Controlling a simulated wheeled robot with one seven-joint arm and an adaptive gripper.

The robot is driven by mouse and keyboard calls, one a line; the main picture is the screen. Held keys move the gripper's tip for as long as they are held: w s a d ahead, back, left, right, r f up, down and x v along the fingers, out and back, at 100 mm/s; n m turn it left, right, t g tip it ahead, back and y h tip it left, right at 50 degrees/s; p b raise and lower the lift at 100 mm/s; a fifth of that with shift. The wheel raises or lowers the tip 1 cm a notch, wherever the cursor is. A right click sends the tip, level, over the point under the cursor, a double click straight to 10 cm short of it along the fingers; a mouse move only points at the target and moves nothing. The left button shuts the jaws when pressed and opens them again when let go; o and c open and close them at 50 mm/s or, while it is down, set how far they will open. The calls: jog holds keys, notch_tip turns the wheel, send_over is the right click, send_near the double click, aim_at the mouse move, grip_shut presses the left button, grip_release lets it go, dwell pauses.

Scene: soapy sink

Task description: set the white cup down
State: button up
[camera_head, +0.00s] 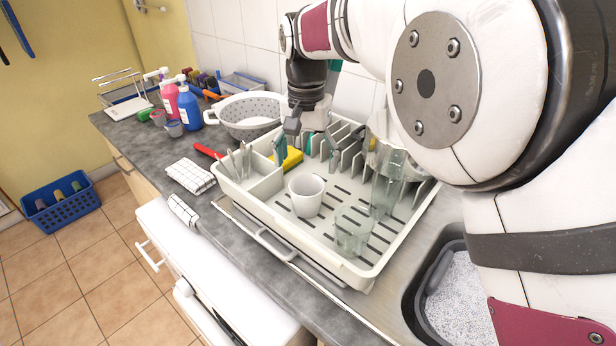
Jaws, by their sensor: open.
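The white cup (307,195) stands upright in the dish rack (340,268), on its slotted floor left of the middle. My gripper (293,133) is above and behind the cup, over the back part of the rack, apart from the cup. Its fingers point down and hold nothing that I can see. A yellow sponge (289,159) lies just below the gripper, in the rack.
Clear glasses (352,236) stand right of the cup. Cutlery (240,160) stands in the rack's left compartment. The soapy sink (455,295) is at the right. My arm hides the right side.

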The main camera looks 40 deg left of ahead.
jog(key=shift+r, duration=0.65)
jog(key=w+d+r+m+t, duration=0.15)
jog(key=d+r, duration=0.35)
jog(key=d, duration=0.5)
jog(key=w+d+r+y, duration=0.15)
jog(key=d+r, duration=0.35)
jog(key=d, duration=0.6)
jog(key=w+d+r+m+t, duration=0.1)
jog(key=w+d+r, duration=0.3)
jog(key=d, duration=0.6)
jog(key=s+d+f+m+t, duration=0.1)
jog(key=s+d+f, duration=0.1)
jog(key=s+d, duration=0.7)
jog(key=s+d+f+m+t+h, duration=0.1)
jog(key=s+d+f, duration=0.1)
jog(key=s+d, duration=0.8)
jog(key=d, duration=0.5)
jog(key=shift+s+t, duration=0.3)
jog(key=shift+t, duration=0.05)
jog(key=shift+h, duration=0.25)
